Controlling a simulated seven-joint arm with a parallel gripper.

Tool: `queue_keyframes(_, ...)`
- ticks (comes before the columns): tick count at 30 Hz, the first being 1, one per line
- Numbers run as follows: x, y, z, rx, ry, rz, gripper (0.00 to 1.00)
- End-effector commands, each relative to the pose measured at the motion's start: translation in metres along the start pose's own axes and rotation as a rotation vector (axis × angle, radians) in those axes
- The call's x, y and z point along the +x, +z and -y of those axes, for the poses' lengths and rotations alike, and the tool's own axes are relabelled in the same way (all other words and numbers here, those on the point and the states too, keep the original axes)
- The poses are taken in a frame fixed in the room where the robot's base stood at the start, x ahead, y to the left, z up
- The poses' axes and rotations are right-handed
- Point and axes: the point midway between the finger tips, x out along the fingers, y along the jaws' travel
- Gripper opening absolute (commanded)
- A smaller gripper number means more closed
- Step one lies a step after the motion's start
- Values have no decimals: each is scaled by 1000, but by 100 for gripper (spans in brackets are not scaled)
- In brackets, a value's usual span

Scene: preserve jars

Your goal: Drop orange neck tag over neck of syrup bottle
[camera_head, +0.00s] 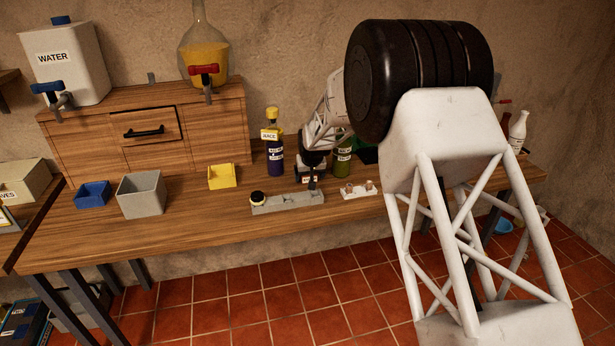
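I cannot make out an orange neck tag. A dark bottle (275,158) with a yellow top stands at the back of the bench, and a pale and yellow tag reading "JUICE" (270,134) is at its neck. A green bottle (342,158) stands further right, partly hidden by my arm. A dark, low labelled container (300,172) is behind my gripper. No readable label says syrup. My gripper (313,187) points down at the right end of a grey block (285,204). Its fingers are too small and dark to show whether they are open or hold anything.
A round yellow-and-black item (257,198) sits at the grey block's left end. A white holder (352,194) with small pegs is to the right. A yellow bin (222,177), grey bin (142,195) and blue bin (93,194) stand left. The front left bench (180,236) is clear.

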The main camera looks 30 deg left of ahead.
Motion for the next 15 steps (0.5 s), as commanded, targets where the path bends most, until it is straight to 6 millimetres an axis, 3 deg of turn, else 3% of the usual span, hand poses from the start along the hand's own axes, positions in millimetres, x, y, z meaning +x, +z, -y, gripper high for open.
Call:
queue_keyframes(1, 0, 0, 0, 0, 0, 0, 77)
queue_keyframes(8, 0, 0, 0, 0, 0, 0, 42)
queue_keyframes(15, 0, 0, 0, 0, 0, 0, 40)
